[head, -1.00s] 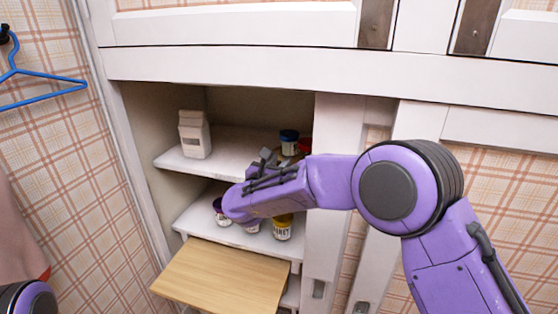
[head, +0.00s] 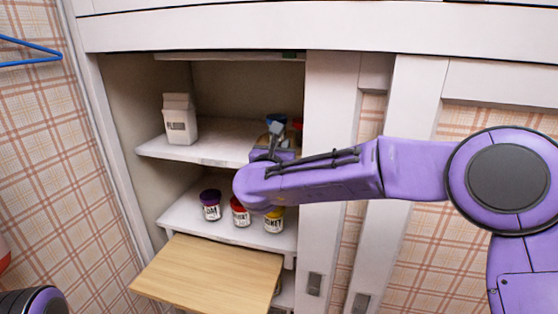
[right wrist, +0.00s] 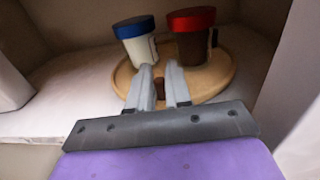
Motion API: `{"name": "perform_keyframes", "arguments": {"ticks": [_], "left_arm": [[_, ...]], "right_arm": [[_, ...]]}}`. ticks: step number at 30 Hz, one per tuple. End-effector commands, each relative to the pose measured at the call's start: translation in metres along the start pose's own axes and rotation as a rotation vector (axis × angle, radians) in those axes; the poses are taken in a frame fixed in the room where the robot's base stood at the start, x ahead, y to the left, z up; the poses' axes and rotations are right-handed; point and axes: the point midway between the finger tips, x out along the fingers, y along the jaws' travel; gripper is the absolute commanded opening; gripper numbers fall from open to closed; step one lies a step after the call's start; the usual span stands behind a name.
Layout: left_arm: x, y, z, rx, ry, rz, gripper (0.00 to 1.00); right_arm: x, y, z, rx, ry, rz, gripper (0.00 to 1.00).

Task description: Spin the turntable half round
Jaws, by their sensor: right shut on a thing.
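The turntable (right wrist: 215,82) is a round light-wood disc on the upper shelf, near the cupboard's right side. It carries a white jar with a blue lid (right wrist: 136,42) and a brown jar with a red lid (right wrist: 192,36). A small dark brown peg (right wrist: 160,88) stands at its near edge. My right gripper (right wrist: 161,74) is shut on this peg, with a finger on each side. In the head view my right gripper (head: 276,132) and wrist hide most of the turntable; the blue lid (head: 276,119) shows behind. My left gripper is out of view.
A white flour carton (head: 180,120) stands on the upper shelf (head: 205,152) to the left. Several jars, including a purple-lidded one (head: 210,204), stand on the lower shelf. A wooden board (head: 208,272) juts out below. A white upright (head: 328,180) bounds the opening at right.

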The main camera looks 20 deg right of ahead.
Motion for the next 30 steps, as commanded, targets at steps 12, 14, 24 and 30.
{"name": "perform_keyframes", "arguments": {"ticks": [12, 14, 24, 30], "left_arm": [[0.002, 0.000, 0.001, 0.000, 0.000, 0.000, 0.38], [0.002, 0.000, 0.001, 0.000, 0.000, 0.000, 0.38], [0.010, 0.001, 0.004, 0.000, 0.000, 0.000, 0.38], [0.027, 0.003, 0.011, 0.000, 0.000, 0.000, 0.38]], "right_arm": [[0.000, -0.004, -0.001, -0.001, 0.004, -0.005, 0.32], [0.000, -0.004, -0.001, -0.001, 0.004, -0.004, 0.32], [-0.014, -0.003, -0.003, 0.000, 0.002, -0.002, 0.32], [-0.062, -0.003, -0.004, -0.001, 0.001, -0.001, 0.32]]}}
